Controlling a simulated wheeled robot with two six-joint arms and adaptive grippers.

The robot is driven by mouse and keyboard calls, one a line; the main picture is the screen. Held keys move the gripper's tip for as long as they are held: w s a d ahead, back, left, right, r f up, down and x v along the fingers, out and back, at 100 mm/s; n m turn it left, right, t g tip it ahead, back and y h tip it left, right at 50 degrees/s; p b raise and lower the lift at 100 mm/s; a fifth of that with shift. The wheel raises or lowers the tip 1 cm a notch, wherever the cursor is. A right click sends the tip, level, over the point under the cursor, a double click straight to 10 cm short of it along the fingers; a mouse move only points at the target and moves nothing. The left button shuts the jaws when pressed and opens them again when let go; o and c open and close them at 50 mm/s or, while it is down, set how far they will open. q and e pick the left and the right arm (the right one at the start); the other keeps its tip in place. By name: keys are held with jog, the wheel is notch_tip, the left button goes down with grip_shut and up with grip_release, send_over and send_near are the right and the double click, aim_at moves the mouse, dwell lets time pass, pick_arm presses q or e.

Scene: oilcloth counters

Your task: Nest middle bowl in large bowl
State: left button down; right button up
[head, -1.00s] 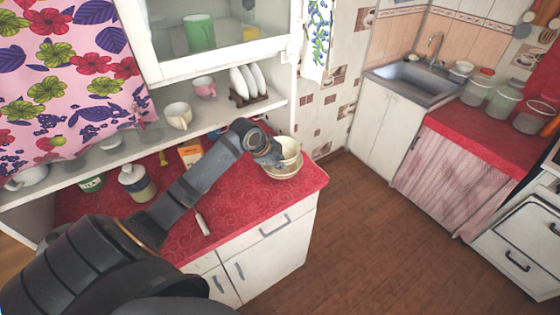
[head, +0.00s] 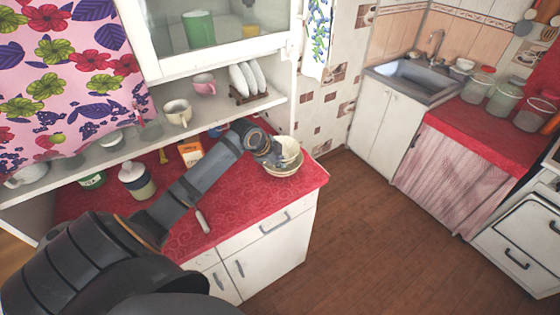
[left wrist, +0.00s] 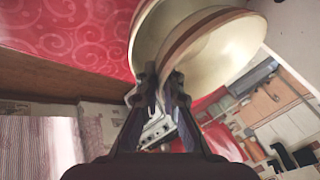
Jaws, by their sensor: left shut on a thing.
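The middle bowl (head: 289,147) is cream with a brown rim band and sits tilted at the right end of the red counter. The large bowl (head: 284,170), also cream, stands on the counter just below it. In the head view the middle bowl overlaps the large bowl's opening. My left gripper (head: 272,155) is shut on the middle bowl's rim. In the left wrist view the fingertips (left wrist: 158,88) pinch the rim of the middle bowl (left wrist: 220,45), with the large bowl (left wrist: 148,35) close behind. Whether the bowls touch is hidden. My right gripper is not in view.
A white-handled utensil (head: 203,221) lies near the counter's front edge. A jar (head: 136,182) and an orange box (head: 190,152) stand behind my left arm. A shelf with cups (head: 178,112) and a plate rack (head: 247,95) overhangs the back.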

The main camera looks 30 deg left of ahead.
pick_arm(q)
jog(key=shift+f, duration=0.5)
dwell(0.7)
jog(key=shift+f, duration=0.25)
jog(key=shift+f, duration=0.1)
dwell(0.4)
jog(key=shift+f, duration=0.3)
jog(key=c, duration=1.4)
grip_release()
jog(key=shift+c, duration=0.2)
jog(key=shift+s, duration=0.1)
